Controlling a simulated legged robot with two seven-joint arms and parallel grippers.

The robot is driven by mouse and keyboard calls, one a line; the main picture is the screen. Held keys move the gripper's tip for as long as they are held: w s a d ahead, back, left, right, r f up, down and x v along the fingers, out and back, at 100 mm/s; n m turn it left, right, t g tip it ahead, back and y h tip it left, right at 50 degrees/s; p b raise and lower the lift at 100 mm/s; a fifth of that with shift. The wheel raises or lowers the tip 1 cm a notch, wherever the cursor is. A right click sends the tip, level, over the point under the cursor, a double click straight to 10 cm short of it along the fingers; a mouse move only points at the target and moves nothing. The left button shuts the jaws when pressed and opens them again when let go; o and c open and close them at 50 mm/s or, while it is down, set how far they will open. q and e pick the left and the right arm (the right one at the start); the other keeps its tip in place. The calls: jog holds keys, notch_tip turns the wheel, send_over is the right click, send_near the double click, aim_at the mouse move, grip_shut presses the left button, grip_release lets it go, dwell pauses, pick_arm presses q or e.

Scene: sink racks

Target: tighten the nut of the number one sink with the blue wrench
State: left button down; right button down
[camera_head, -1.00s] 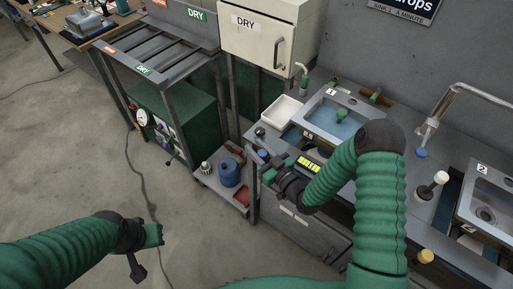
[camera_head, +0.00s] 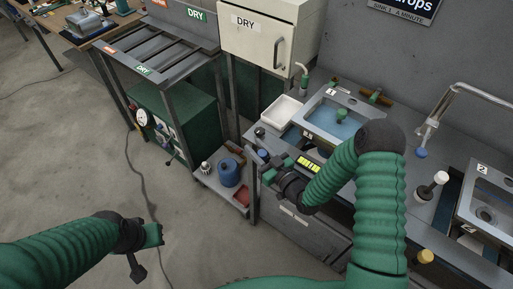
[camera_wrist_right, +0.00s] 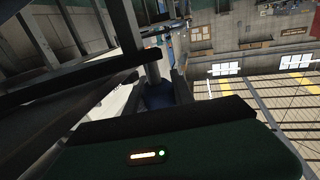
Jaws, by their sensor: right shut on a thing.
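The number one sink (camera_head: 329,119) is a metal basin with blue water and a "1" label, at the centre right in the head view. My right gripper (camera_head: 272,172) is at the counter's front edge, below and left of this sink. It is shut on the blue wrench, which shows in the right wrist view as a blue part (camera_wrist_right: 160,95) with a grey shaft between the dark fingers. The wrench is mostly hidden in the head view. I cannot make out the nut. My left gripper (camera_head: 147,250) hangs over bare floor at the lower left; its jaw opening is unclear.
A white tray (camera_head: 281,112) sits left of the sink. A low shelf (camera_head: 211,185) with a blue container (camera_head: 230,172) is left of my right gripper. A second sink (camera_head: 487,205) and a tap (camera_head: 462,97) are at the right. The floor at the left is mostly clear.

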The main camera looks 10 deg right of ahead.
jog(key=shift+r, duration=0.15)
jog(key=s+d+n+g+y+b, duration=0.1)
jog(key=s+d+n+g+y, duration=0.1)
jog(key=s, duration=0.7)
jog(key=n+g+y, duration=0.1)
jog(key=n+y, duration=0.1)
jog(key=y, duration=0.1)
jog(key=shift+s+d, duration=0.15)
jog(key=shift+s, duration=0.25)
jog(key=c, duration=1.4)
grip_release()
jog(key=o, duration=0.3)
jog(key=shift+o, duration=0.2)
jog(key=shift+s, duration=0.15)
